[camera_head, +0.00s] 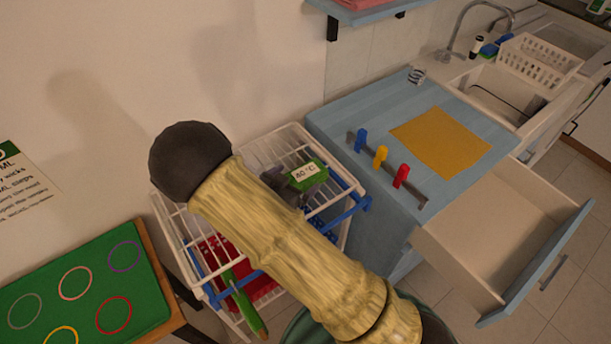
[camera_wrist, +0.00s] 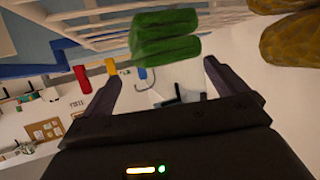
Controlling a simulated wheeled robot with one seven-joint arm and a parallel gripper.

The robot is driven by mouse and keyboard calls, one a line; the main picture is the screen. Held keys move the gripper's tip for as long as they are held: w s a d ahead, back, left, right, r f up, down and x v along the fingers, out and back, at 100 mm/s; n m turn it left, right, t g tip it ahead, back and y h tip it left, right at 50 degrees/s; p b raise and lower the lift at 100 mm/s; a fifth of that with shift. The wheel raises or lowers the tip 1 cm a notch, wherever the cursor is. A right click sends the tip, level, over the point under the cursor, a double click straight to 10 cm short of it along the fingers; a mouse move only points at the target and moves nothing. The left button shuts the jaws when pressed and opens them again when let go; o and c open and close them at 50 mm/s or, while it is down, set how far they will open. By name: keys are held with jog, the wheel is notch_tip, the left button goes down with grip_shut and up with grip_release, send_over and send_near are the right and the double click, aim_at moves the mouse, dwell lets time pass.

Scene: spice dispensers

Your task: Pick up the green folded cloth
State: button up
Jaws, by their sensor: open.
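A green folded cloth (camera_wrist: 165,40) shows in the wrist view as two stacked rounded layers at the top, beside the wires of a white rack. In the head view, a green piece with a white "40 °C" label (camera_head: 308,175) sits at the white wire rack (camera_head: 275,143), partly hidden by my gripper; it looks like the same cloth. My gripper (camera_wrist: 162,72) is open. Its two dark fingers stand apart, with the cloth beyond their tips and roughly between them in the picture. The gap between them is empty. In the head view, my arm hides much of the rack.
A blue counter (camera_head: 345,105) with blue, yellow and red pegs and an orange mat (camera_head: 440,140) stands right of the rack. An open drawer (camera_head: 500,225) juts out below it. A green board with rings (camera_head: 80,285) lies at lower left. The wall is close behind.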

aim_at(303, 174)
jog(key=x, duration=0.3)
jog(key=shift+w, duration=0.2)
jog(key=shift+s+f, duration=0.1)
jog(key=c, duration=1.1)
